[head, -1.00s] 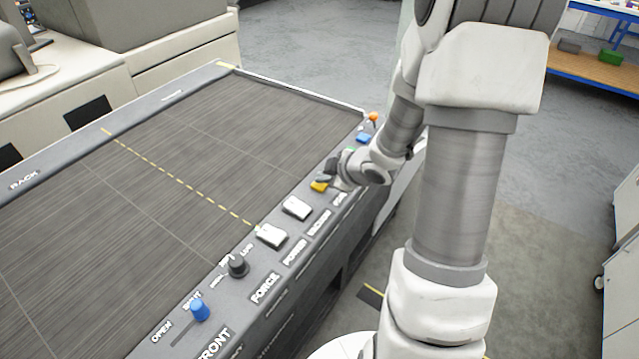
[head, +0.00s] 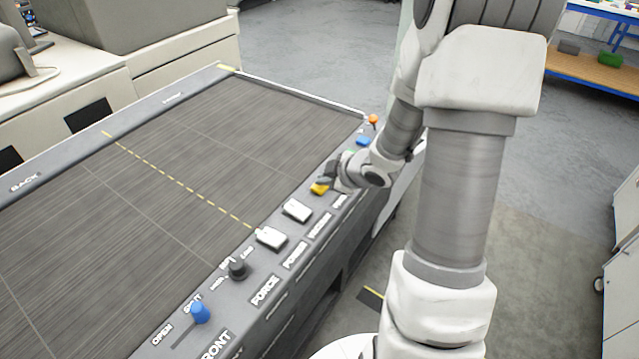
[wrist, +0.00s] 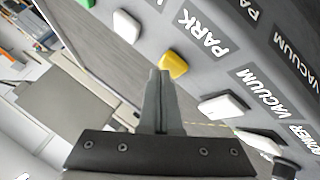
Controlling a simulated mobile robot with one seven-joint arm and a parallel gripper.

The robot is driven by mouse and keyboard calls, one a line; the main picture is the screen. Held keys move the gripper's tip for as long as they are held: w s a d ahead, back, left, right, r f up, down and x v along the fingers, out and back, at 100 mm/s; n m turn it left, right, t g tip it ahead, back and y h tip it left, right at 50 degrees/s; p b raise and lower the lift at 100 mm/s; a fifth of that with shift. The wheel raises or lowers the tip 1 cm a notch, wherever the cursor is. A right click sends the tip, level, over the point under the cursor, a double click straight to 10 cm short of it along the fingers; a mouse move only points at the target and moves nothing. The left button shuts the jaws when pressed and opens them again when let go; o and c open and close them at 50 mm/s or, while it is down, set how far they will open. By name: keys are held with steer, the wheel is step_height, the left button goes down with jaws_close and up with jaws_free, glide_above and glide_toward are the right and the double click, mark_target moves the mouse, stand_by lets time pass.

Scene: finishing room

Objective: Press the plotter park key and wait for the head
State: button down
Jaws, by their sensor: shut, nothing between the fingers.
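The yellow park key (head: 319,188) sits on the plotter's front control strip, and the word PARK is printed beside it. It also shows in the wrist view (wrist: 173,65), just right of my fingertips. My gripper (head: 327,183) is shut and empty, with its tips at the far side of the yellow key. In the wrist view my closed fingers (wrist: 160,76) point at the strip close to the key. I cannot tell whether they touch it. The dark plotter bed (head: 150,180) is bare where visible. I cannot make out the plotter head.
White rocker keys (head: 297,209) (head: 271,237), a black knob (head: 237,268) and a blue slider (head: 200,311) sit nearer on the strip. A blue key (head: 363,141) and an orange knob (head: 373,119) lie beyond my gripper. Open floor lies right of the plotter.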

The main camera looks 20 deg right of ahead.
steer(key=shift+r+p, duration=0.3)
steer(key=shift+r, duration=0.25)
